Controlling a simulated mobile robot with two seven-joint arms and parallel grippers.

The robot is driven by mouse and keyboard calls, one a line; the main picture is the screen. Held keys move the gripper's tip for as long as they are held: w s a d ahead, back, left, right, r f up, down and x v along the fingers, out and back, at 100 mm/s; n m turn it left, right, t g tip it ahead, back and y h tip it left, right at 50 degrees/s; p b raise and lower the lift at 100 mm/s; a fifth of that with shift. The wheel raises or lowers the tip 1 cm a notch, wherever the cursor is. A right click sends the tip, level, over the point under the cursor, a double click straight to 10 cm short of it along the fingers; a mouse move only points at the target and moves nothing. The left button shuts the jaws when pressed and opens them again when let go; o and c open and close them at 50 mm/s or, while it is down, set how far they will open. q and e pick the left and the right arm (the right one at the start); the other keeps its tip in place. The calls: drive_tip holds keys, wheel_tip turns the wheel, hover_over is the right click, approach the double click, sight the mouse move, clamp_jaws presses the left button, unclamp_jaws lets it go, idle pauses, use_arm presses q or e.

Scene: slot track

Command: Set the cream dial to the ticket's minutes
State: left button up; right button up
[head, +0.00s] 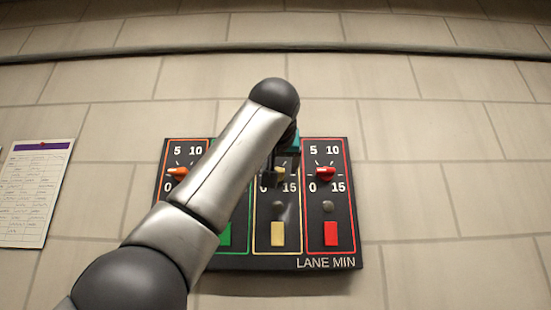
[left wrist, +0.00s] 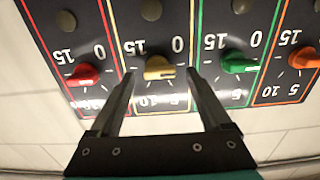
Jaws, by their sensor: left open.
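The cream dial (left wrist: 158,69) sits on the dark panel between the red and green dials. In the left wrist view, which shows the panel upside down, its bar lies roughly level, with a pale mark toward the 0 side; the exact setting is hard to read. My left gripper (left wrist: 160,78) is open, one finger on each side of the cream dial, with gaps showing. In the head view the cream dial (head: 280,176) is partly hidden by my left gripper (head: 271,172). A paper sheet (head: 35,195) with a purple header hangs at the far left; its text is too small to read.
The panel (head: 327,263) reads "LANE MIN". The red dial (head: 325,174) and orange dial (head: 178,173) flank the middle lanes. The green dial (left wrist: 240,64) is close to my finger and hidden by my arm in the head view.

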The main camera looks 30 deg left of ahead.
use_arm(q)
drive_tip(key=shift+w+a, duration=0.15)
drive_tip(key=shift+w, duration=0.15)
drive_tip(key=shift+c, duration=0.3)
clamp_jaws()
